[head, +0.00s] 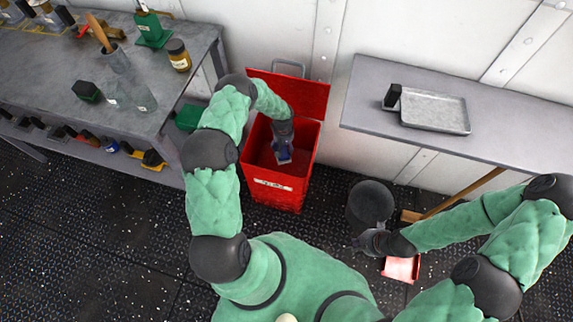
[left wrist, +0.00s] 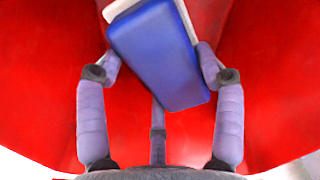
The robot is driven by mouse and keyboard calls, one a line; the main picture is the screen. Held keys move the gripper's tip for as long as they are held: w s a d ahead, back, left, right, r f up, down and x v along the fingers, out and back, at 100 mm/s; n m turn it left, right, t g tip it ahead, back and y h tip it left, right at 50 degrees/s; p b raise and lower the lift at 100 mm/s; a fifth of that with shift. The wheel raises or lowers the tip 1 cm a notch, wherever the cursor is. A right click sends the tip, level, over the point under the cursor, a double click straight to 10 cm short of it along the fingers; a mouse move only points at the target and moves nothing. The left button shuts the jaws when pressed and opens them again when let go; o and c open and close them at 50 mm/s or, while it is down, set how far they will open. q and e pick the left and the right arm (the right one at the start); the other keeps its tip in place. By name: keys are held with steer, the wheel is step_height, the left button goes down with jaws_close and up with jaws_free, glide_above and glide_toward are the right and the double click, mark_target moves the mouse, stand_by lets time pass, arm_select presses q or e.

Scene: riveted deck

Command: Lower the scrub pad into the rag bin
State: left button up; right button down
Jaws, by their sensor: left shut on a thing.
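The red rag bin (head: 268,188) stands against the wall with its lid tipped up at the back. My left gripper (head: 283,150) reaches down through the bin's open top, shut on the scrub pad (head: 284,157). In the left wrist view the scrub pad (left wrist: 155,55) is a blue block with a white layer, slightly tilted between the two fingers of the left gripper (left wrist: 160,62). Red bin walls surround it there. The gap from pad to bin floor cannot be judged. My right gripper (head: 366,243) is low at the right, outside the bin; its fingers are too small to read.
A grey workbench (head: 60,60) with bottles and tools is at the left. A grey shelf (head: 500,125) with a metal tray (head: 434,111) is at the right. A dark bucket (head: 370,205) and a red dustpan-like thing (head: 401,269) are near my right arm.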

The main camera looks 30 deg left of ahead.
arm_select(q)
steer(key=shift+f, duration=5.8)
steer(key=shift+f, duration=2.5)
steer(key=o, duration=1.2)
